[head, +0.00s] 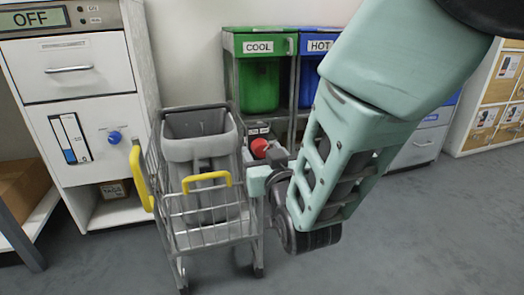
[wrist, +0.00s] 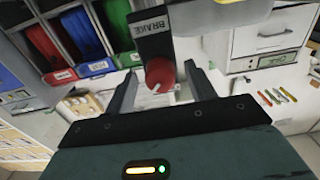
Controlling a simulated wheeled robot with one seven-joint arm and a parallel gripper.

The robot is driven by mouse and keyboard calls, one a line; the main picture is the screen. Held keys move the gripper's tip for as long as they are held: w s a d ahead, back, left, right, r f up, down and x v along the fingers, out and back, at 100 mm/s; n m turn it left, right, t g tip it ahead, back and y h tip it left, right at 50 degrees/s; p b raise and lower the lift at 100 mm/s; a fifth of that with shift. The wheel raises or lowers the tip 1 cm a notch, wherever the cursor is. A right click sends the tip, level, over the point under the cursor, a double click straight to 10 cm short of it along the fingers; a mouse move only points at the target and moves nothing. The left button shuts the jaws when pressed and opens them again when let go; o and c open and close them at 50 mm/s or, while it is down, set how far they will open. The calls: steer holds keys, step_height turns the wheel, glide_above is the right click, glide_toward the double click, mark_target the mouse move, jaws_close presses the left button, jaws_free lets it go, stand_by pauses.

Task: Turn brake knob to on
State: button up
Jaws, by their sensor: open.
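The brake knob (wrist: 160,73) is a red round knob with a short white mark on its face, below a dark plate with a BRAKE label (wrist: 154,20) in the wrist view. In the head view the red knob (head: 259,147) shows at the cart's right side, partly hidden by my gripper. My gripper (wrist: 161,78) is open, with one finger on each side of the knob in the wrist view. I cannot tell whether the fingers touch it. A small label (head: 258,130) above the knob is too small to read.
The wire cart (head: 210,232) with yellow handles holds a grey bin (head: 198,125). A white cabinet (head: 100,125) with a blue knob (head: 114,137) and an OFF display (head: 33,18) stands left. Green COOL (head: 259,85) and blue HOT (head: 309,85) bins stand behind. Floor at the front right is clear.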

steer(key=shift+w, duration=0.15)
steer(key=c, duration=1)
